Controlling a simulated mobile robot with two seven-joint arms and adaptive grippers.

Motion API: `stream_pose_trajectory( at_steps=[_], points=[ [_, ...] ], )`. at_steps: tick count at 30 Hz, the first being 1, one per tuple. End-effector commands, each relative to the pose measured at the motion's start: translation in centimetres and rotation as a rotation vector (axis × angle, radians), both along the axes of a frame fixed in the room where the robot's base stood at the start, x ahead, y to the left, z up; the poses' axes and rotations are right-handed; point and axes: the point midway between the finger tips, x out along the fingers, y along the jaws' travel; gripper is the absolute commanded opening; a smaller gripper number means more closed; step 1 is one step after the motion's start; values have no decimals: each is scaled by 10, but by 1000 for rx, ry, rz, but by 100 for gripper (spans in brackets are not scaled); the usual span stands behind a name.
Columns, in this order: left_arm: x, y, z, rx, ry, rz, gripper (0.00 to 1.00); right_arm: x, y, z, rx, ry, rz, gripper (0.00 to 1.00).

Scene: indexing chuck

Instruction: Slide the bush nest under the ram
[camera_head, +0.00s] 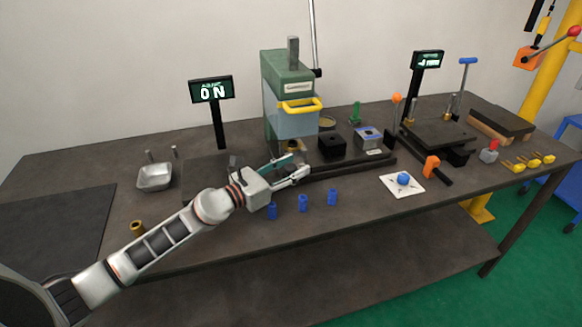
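A green press (287,72) stands at the back middle of the bench, with a clear guard (291,118) and a yellow handle (300,104). Its ram is hidden behind the guard. A black block with a hole in its top (332,144) and a grey labelled block (368,137) sit right of the press, behind a dark slide rail (345,167). I cannot tell for sure which is the bush nest. My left gripper (300,165) is in front of the press base, near the rail's left end. Its fingers look spread, with nothing clearly between them. My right gripper is not in view.
Several blue bushes (303,203) stand along the front. A metal tray (154,177) is at left. A white card with a blue knob (403,180) and an orange-handled lever (432,167) lie right. A dark fixture plate (438,134) stands behind.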

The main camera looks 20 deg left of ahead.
Motion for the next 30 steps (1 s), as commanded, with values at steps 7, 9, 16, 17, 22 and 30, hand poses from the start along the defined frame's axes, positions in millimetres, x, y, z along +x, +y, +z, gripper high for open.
stream_pose_trajectory(
  at_steps=[7,9,16,17,22,30],
  points=[
    [0,1,-1,1,0,2,42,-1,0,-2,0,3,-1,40],
    [0,2,-1,1,0,2,42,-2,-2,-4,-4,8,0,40],
    [-18,14,-2,3,3,3,42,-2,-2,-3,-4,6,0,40],
    [-23,17,-3,4,3,2,42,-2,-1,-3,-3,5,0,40],
    [-50,34,-2,2,3,2,42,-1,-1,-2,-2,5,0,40],
    [-84,56,-2,0,4,1,42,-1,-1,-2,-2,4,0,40]
  ],
)
